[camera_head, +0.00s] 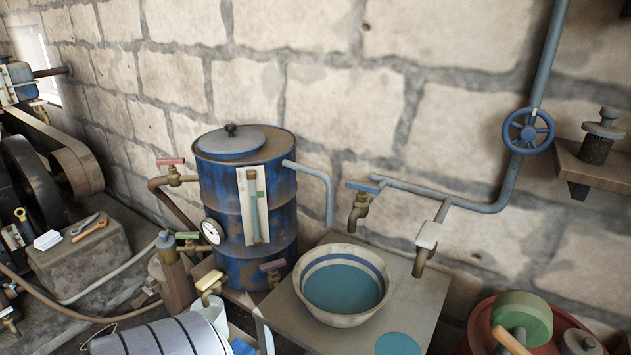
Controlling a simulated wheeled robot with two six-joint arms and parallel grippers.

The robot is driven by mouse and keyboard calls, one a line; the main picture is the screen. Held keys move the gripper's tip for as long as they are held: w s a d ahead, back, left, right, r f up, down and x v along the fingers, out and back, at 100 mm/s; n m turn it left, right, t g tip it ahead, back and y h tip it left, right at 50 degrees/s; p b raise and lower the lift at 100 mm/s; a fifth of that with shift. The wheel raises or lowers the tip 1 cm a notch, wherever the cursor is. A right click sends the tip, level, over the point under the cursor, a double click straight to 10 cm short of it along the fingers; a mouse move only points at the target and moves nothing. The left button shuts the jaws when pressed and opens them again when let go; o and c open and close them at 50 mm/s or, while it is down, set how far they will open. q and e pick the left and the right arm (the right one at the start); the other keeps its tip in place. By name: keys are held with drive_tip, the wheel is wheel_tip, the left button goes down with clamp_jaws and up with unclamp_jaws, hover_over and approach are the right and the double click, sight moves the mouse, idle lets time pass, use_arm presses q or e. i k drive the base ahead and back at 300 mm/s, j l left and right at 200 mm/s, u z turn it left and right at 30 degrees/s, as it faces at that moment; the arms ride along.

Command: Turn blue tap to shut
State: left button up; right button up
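The blue tap is a brass spout with a flat blue lever handle (362,187), fixed at the end of a grey-blue pipe (440,197) on the stone wall. Its handle points roughly sideways, tilted slightly in the picture, and its spout (358,215) hangs down above the back of a basin. I see no stream of water from it, but a thin one would be hard to make out. Neither of my grippers is in view.
A cream basin (306,300) with teal water stands on a grey table. A white-handled tap (428,236) sits to the right. A blue handwheel (528,131) is on the upright pipe. A blue barrel (222,195) with a red-handled tap (170,162) stands left.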

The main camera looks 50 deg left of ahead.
sight(363, 187)
drive_tip(key=u, duration=1.5)
drive_tip(key=i+l, duration=0.05)
drive_tip(key=l, duration=0.05)
